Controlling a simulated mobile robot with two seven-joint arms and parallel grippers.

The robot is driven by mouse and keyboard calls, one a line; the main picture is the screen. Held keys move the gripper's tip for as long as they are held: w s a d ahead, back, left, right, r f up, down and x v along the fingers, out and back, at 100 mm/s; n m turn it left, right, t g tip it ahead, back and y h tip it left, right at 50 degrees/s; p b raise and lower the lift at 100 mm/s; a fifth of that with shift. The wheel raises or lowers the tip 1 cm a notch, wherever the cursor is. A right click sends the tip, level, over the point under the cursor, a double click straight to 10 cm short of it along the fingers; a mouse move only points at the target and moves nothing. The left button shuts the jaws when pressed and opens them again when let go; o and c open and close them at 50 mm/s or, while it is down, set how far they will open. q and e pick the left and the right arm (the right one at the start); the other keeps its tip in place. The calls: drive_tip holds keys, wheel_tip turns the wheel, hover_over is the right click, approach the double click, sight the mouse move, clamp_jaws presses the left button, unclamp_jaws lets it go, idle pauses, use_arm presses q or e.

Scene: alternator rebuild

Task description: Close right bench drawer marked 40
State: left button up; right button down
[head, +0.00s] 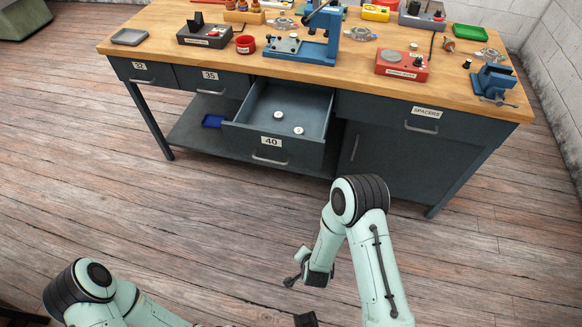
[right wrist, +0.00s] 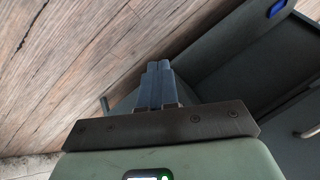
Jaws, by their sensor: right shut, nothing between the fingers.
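The right bench drawer marked 40 (head: 268,143) is pulled well out from the dark bench, with two small pale round parts inside. Its label and bar handle (head: 270,160) face me. My right gripper (right wrist: 159,68) is shut and empty. In the head view it is low in front of the drawer (head: 291,282), apart from it.
Drawers marked 32 (head: 139,66) and 35 (head: 209,75) and the spacers drawer (head: 427,112) look closed. A blue bin (head: 213,121) stands on the lower shelf. Tools and parts crowd the wooden benchtop (head: 175,20). The plank floor (head: 150,215) before the bench is clear.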

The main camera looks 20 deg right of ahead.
drive_tip(key=w+a+r+m+t+h+b, duration=0.2)
drive_tip(key=w+r+m+t+h+b, duration=0.35)
drive_tip(key=w, duration=0.55)
drive_tip(key=m+t+h, duration=0.3)
drive_tip(key=m+t, duration=0.1)
drive_tip(key=m, duration=0.4)
approach(297, 155)
use_arm(q)
wheel_tip(297, 155, down, 7)
drive_tip(key=b, duration=0.1)
drive_tip(key=shift+w+f+t, duration=0.15)
drive_tip(key=shift+w+t, duration=0.15)
drive_tip(key=shift+w, duration=0.1)
use_arm(e)
drive_tip(key=shift+n+g, duration=0.25)
drive_tip(key=shift+n, duration=0.1)
drive_tip(key=x, duration=0.6)
drive_tip(key=shift+w+d+r, duration=0.1)
drive_tip(key=shift+w+d, duration=0.1)
drive_tip(key=shift+w, duration=0.1)
